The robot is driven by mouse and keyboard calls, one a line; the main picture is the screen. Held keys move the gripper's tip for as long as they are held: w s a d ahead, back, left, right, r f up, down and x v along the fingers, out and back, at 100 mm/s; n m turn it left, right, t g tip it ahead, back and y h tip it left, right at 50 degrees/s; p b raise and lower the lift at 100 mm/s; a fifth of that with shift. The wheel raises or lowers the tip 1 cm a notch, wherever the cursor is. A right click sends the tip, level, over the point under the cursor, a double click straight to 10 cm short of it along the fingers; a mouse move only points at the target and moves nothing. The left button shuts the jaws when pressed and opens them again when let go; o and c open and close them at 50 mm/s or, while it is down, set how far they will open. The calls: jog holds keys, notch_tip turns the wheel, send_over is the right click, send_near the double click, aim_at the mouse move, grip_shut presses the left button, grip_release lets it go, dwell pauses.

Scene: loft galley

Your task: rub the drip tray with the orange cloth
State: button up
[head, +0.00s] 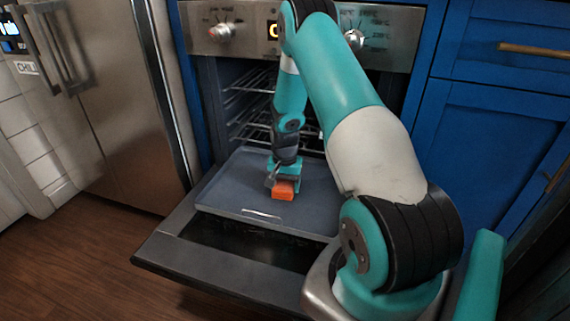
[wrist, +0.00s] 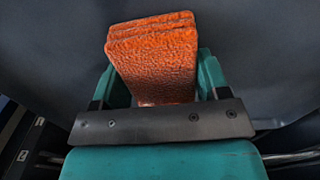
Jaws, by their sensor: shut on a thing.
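The orange cloth (head: 284,189) is a folded, thick pad held in my gripper (head: 285,178). In the wrist view the cloth (wrist: 152,60) sticks out between the two teal fingers, and the gripper (wrist: 160,85) is shut on it. The drip tray (head: 225,185) is a flat dark grey tray lying on the lowered oven door. My gripper points down over the tray's middle, a little back from its front edge. The cloth is at or just above the tray surface; I cannot tell whether it touches.
The oven door (head: 215,262) is folded down, and the oven cavity with wire racks (head: 250,105) is open behind the tray. A steel fridge (head: 110,100) stands at the left, and blue cabinets (head: 490,140) at the right. Wooden floor (head: 90,265) is clear at front left.

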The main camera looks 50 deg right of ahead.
aim_at(284, 184)
jog(key=shift+s+a, duration=0.2)
jog(key=shift+a, duration=0.2)
notch_tip(284, 184, up, 3)
jog(key=shift+f+p, duration=0.15)
jog(key=shift+p, duration=0.9)
notch_tip(284, 184, up, 5)
jog(key=p, duration=0.5)
jog(key=shift+d, duration=0.1)
